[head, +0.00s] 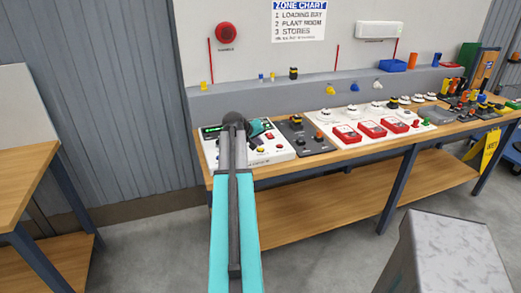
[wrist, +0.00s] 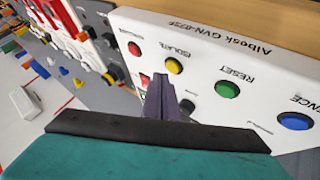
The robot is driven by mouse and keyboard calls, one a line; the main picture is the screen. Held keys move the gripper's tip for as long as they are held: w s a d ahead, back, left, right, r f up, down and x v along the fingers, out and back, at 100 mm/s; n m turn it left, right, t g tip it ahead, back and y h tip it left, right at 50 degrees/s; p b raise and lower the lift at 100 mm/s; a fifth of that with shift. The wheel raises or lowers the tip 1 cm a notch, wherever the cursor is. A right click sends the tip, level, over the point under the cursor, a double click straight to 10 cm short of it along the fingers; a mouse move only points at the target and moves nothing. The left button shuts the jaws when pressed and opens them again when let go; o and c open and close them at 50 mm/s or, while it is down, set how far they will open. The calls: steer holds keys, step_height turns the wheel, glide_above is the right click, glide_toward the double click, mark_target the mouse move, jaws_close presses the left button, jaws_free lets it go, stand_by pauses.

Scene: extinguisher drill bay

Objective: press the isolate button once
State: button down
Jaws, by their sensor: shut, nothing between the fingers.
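The white panel (wrist: 200,45) carries a yellow button (wrist: 173,66) with the upside-down label ISOLATE beside it. The panel (head: 287,156) also shows on the bench in the head view, partly hidden by my arm. My gripper (wrist: 160,80) is shut and empty. Its dark fingertips point at the panel just below the yellow button in the wrist picture and do not cover it. Whether they touch the panel I cannot tell.
A green RESET button (wrist: 227,89), a blue button (wrist: 295,121) and a red button (wrist: 134,49) flank the yellow one. A black panel (head: 304,137) and a white panel with red units (head: 372,129) stand farther right on the bench (head: 330,158).

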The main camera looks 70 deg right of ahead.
steer(key=shift+r, duration=0.1)
steer(key=shift+r+p, duration=1.3)
steer(key=shift+r, duration=1.15)
